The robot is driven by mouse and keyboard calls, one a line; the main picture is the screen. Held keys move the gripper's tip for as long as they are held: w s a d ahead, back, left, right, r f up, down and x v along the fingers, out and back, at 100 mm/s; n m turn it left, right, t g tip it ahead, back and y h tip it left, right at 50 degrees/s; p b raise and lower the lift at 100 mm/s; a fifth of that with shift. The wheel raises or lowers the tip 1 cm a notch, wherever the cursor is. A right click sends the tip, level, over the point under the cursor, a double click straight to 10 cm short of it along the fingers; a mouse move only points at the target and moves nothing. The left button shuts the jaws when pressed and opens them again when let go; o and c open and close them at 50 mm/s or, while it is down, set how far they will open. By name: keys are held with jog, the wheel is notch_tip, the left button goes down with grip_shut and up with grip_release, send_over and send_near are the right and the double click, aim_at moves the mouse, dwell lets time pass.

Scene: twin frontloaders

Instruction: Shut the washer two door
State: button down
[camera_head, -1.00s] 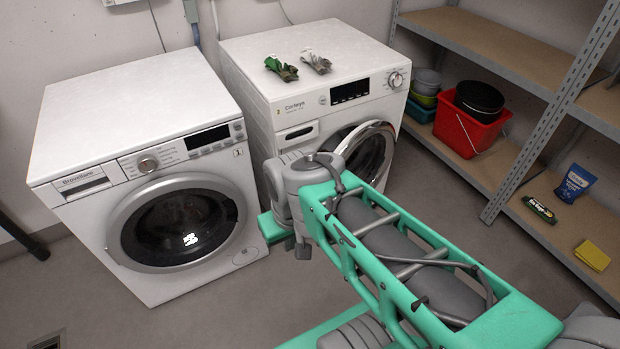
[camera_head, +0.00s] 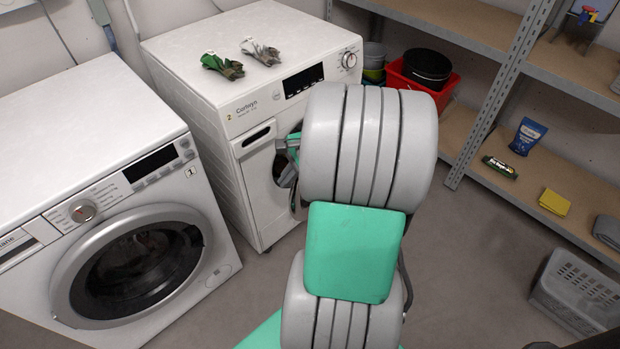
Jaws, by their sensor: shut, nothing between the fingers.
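Washer two (camera_head: 252,115) is the white front-loader at the back, with a small 2 on its front panel. Its round door (camera_head: 284,172) shows only as a sliver of dark glass and rim; my arm hides the rest, so I cannot tell how far open it is. My gripper (camera_head: 283,147) shows as small grey fingers just left of my large grey arm joint, in front of the washer near the door's upper left edge. It is shut and holds nothing. I cannot tell whether it touches the door.
Another white washer (camera_head: 90,130) stands at the left, its round door closed. Gloves (camera_head: 222,65) lie on washer two. A metal shelf (camera_head: 485,120) on the right holds a red bucket (camera_head: 445,92) and small goods. A grey crate (camera_head: 575,290) stands on the floor at the lower right.

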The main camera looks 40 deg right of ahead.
jog(key=s+d+f+m+t+b, duration=0.1)
jog(key=s+d+f+m+t, duration=0.2)
jog(key=d+m, duration=0.45)
jog(key=s+d+f+m+t, duration=0.2)
jog(key=s+d+m, duration=0.2)
jog(key=d+m, duration=0.3)
jog(key=w+r+b+x, duration=0.1)
jog(key=b+x, duration=0.3)
jog(key=x, duration=0.8)
jog(key=shift+w+d+n, duration=0.3)
jog(key=shift+w+n, duration=0.05)
jog(key=shift+w, duration=0.1)
